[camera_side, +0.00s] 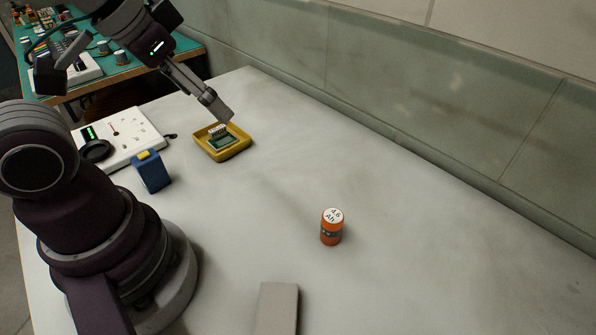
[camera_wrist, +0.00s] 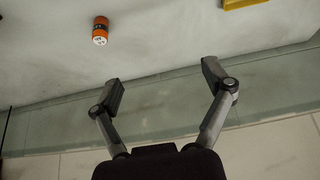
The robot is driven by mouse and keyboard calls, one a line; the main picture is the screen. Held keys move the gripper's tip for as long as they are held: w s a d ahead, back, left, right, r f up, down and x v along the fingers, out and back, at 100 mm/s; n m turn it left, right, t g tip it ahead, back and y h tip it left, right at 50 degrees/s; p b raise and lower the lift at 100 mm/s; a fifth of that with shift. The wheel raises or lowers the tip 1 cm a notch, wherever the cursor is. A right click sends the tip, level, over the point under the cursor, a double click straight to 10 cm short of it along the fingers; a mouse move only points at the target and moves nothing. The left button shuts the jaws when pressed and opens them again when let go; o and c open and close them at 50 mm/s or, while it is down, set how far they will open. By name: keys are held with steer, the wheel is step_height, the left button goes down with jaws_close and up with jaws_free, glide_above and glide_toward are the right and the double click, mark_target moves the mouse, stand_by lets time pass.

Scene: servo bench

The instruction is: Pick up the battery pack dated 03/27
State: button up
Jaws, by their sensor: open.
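An orange cylindrical pack (camera_side: 331,234) with a dark band stands upright on the grey bench in the side view. Its white top label seems to read "4.6 Ah"; I cannot read a date on it. The same pack shows in the wrist view (camera_wrist: 101,28), at upper left, beyond the left finger. A blue block with a yellow top (camera_side: 152,175) stands at the left; no date is legible. My gripper (camera_wrist: 164,76) is open and empty in the wrist view, apart from the pack. In the side view my gripper (camera_side: 222,108) is raised, overlapping the yellow tray in the picture.
The yellow tray (camera_side: 240,151) holds a green and white part. A white panel with a dial and green display (camera_side: 125,135) lies left of it. A grey flat block (camera_side: 276,308) is at the front. A wall (camera_side: 400,90) runs behind the bench. The bench's right side is clear.

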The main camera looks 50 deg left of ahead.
steer(key=n+g, duration=0.6)
steer(key=n, duration=1.3)
glide_above(151, 171)
steer(key=a, duration=0.1)
steer(key=f, duration=0.9)
steer(key=shift+w+a+f, duration=0.1)
steer(key=shift+w+f, duration=0.15)
steer(key=shift+f, duration=0.05)
steer(key=f, duration=1)
steer(key=shift+s+a+f, duration=0.15)
steer(key=shift+a, duration=0.15)
steer(key=c, duration=1.3)
